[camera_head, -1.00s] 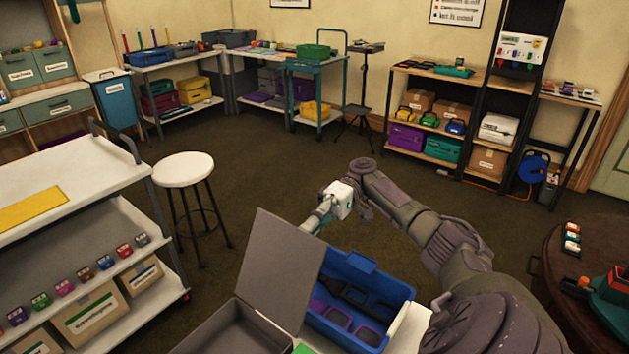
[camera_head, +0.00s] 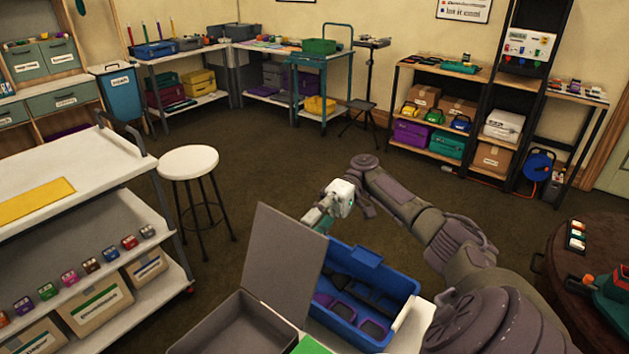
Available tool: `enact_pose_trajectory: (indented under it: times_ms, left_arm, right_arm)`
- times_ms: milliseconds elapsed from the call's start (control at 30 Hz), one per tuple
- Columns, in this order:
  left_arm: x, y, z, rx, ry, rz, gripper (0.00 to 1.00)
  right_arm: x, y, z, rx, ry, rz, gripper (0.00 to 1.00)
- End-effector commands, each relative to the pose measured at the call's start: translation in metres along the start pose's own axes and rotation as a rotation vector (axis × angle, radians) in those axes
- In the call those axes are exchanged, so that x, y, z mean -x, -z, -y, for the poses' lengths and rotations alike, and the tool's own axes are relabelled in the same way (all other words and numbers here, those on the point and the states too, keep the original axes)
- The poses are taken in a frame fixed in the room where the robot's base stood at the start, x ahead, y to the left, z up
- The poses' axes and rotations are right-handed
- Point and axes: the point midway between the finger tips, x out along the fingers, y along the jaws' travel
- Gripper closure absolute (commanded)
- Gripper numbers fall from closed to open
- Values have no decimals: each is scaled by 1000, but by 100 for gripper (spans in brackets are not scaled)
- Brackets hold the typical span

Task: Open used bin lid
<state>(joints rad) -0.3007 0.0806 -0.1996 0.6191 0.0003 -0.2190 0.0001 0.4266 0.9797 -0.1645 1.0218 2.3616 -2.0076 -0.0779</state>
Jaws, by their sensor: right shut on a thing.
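A grey box (camera_head: 232,326) stands at the bottom centre with its grey lid (camera_head: 288,258) raised, tilted up from the box. I cannot read any label on it. My right gripper (camera_head: 317,219) is at the upper edge of this lid, near its right corner. It is shut on the lid, though its fingertips are partly hidden behind it. My left gripper is not in view.
A blue crate (camera_head: 397,291) with dark and purple items stands right of the lid, under my right forearm. A white stool (camera_head: 188,162) and white cart (camera_head: 70,190) are at left. A blue bin (camera_head: 121,96) stands at the back left. The middle floor is clear.

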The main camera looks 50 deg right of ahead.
Motion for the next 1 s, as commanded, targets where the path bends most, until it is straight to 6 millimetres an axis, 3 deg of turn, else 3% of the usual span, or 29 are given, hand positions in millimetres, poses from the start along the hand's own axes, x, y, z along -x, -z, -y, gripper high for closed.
enact_pose_trajectory:
  times_ms: [200,433,600,1000]
  left_arm:
    - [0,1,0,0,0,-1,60]
    - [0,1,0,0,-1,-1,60]
    - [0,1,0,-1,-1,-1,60]
    - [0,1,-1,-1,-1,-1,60]
  right_arm:
    - [7,0,45,9,1,-1,63]
    - [13,-1,80,11,5,-3,63]
    - [14,-1,89,11,5,-4,63]
    - [15,-1,89,12,6,-4,63]
